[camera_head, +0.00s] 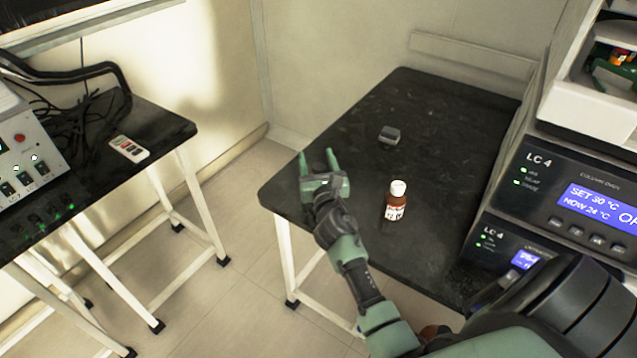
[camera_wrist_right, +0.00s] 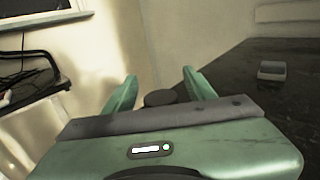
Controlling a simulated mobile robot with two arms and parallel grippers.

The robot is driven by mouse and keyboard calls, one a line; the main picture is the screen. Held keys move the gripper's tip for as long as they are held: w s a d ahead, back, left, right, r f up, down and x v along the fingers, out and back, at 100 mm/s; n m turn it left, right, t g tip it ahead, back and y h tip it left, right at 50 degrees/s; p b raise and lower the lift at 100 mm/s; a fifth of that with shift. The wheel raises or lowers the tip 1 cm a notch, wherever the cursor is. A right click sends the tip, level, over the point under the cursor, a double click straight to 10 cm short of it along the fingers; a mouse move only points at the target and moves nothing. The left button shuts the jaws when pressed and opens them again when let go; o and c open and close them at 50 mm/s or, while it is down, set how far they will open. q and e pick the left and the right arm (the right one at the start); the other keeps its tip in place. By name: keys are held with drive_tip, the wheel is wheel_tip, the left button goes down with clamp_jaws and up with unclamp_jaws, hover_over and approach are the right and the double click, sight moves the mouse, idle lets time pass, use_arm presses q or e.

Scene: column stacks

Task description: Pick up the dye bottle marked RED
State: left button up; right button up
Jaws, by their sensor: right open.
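A small brown-red bottle (camera_head: 396,203) with a white cap and a white label stands upright on the black table (camera_head: 440,125) in the head view. The label's print is too small to read surely. My right gripper (camera_head: 317,163) is open and empty above the table's left part, to the left of the bottle and apart from it. Its two green fingers also show in the right wrist view (camera_wrist_right: 158,88), with nothing between them that I can make out as held. The bottle is not visible in the wrist view. My left gripper is not in view.
A small grey block (camera_head: 390,134) lies on the table behind the bottle; it also shows in the wrist view (camera_wrist_right: 271,71). LC 4 column ovens (camera_head: 570,185) stand along the right. A second table at left holds a control box (camera_head: 22,150) and a white remote-like device (camera_head: 129,148).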

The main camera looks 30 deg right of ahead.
clamp_jaws()
idle(1.4)
